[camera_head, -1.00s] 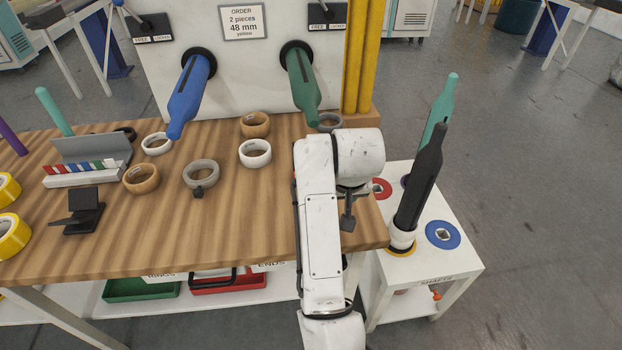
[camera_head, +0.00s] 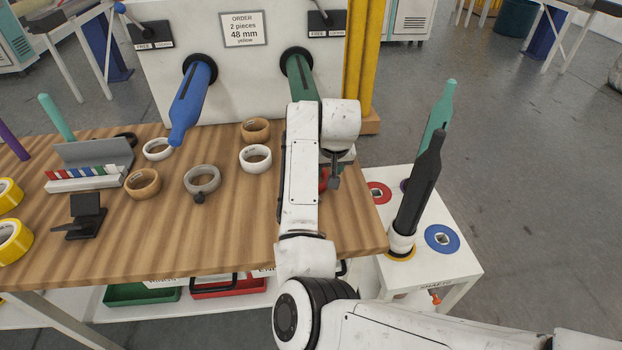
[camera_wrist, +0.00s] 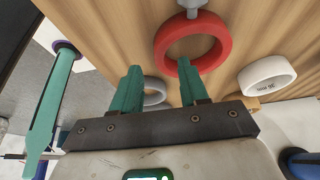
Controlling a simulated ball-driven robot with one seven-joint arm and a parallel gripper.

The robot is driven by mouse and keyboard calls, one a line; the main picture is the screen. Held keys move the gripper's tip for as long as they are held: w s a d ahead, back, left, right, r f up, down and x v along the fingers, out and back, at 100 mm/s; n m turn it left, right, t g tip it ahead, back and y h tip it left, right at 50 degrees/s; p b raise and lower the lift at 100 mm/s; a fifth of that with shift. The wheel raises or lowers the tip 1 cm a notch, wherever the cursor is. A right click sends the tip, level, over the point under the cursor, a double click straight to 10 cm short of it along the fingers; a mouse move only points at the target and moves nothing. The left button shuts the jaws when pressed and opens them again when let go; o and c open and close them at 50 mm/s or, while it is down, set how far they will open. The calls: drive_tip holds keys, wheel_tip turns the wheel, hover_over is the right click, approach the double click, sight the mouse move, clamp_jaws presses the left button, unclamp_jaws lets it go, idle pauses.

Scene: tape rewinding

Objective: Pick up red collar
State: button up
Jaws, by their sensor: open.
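The red collar is a thick red ring with a grey knob on its rim. In the wrist view the collar (camera_wrist: 220,45) lies on the wooden table, ahead of my gripper and toward its right finger. In the head view only a red sliver of the collar (camera_head: 323,181) shows beside my arm, which hides the rest. My gripper (camera_wrist: 159,66) has two teal fingers spread apart with nothing held between them. Its right fingertip overlaps the collar's near edge in the picture; I cannot tell whether they touch. In the head view my arm hides the fingers.
A grey ring (camera_wrist: 154,82) shows partly behind the fingers, and a white ring (camera_wrist: 267,76) lies right of the collar. A green shaft (camera_head: 303,77) juts from the panel above. A cart (camera_head: 462,272) with upright shafts stands right. The table's (camera_head: 130,247) front middle is clear.

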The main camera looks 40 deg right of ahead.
drive_tip(key=shift+x, duration=1.55)
clamp_jaws()
